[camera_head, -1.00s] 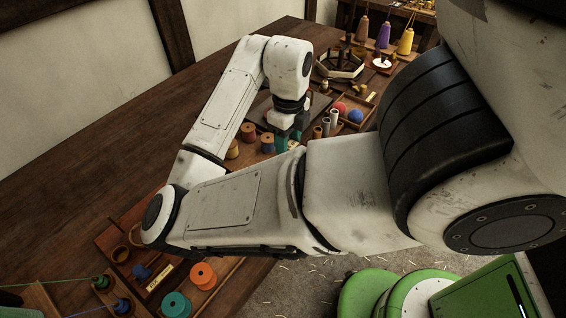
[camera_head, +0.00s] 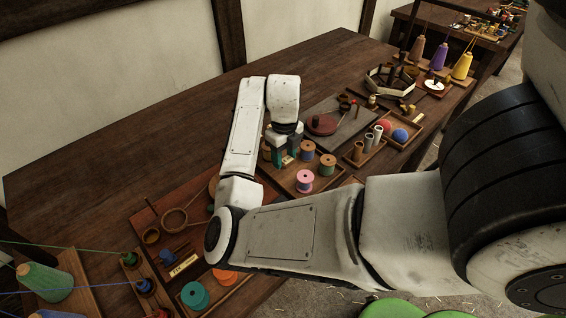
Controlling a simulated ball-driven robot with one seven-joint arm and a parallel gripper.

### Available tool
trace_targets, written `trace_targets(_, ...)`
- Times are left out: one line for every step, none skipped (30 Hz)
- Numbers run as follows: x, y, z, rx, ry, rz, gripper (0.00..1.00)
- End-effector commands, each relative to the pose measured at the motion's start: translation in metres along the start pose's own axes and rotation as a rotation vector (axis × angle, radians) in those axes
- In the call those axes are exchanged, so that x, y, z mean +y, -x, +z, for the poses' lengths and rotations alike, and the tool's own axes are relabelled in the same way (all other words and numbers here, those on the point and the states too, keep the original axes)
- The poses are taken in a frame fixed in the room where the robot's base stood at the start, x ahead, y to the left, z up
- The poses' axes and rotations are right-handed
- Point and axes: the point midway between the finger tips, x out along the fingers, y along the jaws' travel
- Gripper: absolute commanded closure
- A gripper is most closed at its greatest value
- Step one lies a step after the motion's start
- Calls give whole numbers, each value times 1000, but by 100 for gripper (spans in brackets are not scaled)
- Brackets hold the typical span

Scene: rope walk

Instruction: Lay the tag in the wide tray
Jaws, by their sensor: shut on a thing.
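My gripper (camera_head: 283,152) points down over the left part of the spool tray (camera_head: 286,183), at the middle of the table. Its fingers are shut on a small pale piece (camera_head: 288,159) that looks like the tag; only a sliver shows. Its height above the tray is hard to judge. Several trays are in view, and I cannot tell for sure which is the wide one. My arm hides part of the table in front.
A tray with red and blue balls (camera_head: 400,135) lies right of a grey board (camera_head: 340,122). A reddish board (camera_head: 147,219) with a bowl and a lettered yellow label (camera_head: 185,265) lies at left, near teal and orange spools (camera_head: 195,295). The table's back left is clear.

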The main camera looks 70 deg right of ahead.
Motion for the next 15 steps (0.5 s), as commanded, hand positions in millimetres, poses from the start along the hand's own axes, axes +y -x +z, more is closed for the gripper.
trace_targets(1,-2,2,2,1,1,81)
trace_targets(1,-4,3,2,1,1,81)
trace_targets(2,-8,5,2,1,1,81)
trace_targets(1,-11,4,4,1,0,81)
trace_targets(1,-15,4,5,2,1,81)
trace_targets(1,-21,4,4,1,1,81)
trace_targets(1,-25,4,4,1,0,81)
trace_targets(1,-29,4,5,1,0,81)
trace_targets(1,-33,4,3,1,0,81)
trace_targets(1,-35,4,1,1,0,81)
trace_targets(1,-36,5,0,0,0,81)
trace_targets(1,-36,5,-1,0,0,81)
trace_targets(1,-36,5,-1,0,0,81)
trace_targets(1,-36,5,-1,0,0,81)
trace_targets(1,-36,5,-1,0,0,81)
